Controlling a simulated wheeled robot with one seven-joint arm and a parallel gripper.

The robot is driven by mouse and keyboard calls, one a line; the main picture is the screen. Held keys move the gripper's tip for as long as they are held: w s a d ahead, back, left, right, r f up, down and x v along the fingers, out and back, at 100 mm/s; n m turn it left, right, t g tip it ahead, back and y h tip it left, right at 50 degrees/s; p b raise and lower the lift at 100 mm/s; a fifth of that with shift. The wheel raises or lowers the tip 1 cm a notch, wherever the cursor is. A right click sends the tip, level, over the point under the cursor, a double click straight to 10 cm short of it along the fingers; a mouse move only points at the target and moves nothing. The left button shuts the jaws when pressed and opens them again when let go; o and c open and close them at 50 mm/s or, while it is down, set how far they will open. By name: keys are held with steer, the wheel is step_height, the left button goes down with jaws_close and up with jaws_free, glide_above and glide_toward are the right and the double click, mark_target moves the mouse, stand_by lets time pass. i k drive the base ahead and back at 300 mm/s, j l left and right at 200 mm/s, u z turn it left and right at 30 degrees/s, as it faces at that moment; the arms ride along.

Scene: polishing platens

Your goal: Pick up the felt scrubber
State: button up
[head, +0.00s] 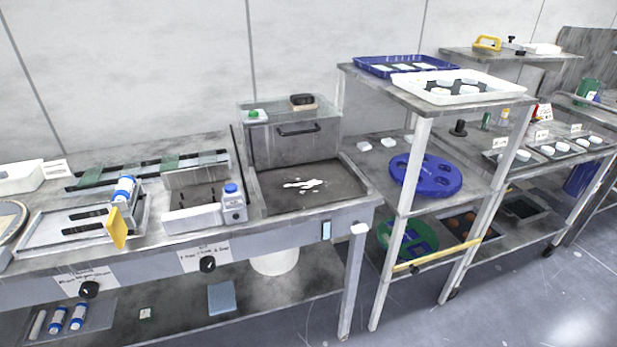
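A small block with a dark top and a tan lower layer (302,101) looks most like the felt scrubber, though it is too small to be certain. It lies on the lid of a grey metal box (290,147) with a dark handle, at the back of the left bench. Nothing covers it. A yellow-handled tool (488,43) lies on the high shelf at the upper right; its underside is not clear. My gripper is not in view.
A small green-topped item (253,115) sits left of the block. A sink-like basin (318,187) with white residue lies in front of the box. A bottle with a blue cap (233,203) stands left of it. A shelf rack (413,160) rises at right. The floor is open.

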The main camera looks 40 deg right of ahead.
mark_target(303, 102)
steer(key=z, duration=0.75)
steer(key=i+j+z, duration=0.15)
steer(key=j+z, duration=0.25)
steer(key=i+j+z, duration=0.15)
steer(key=j+z, duration=1)
steer(key=j, duration=0.2)
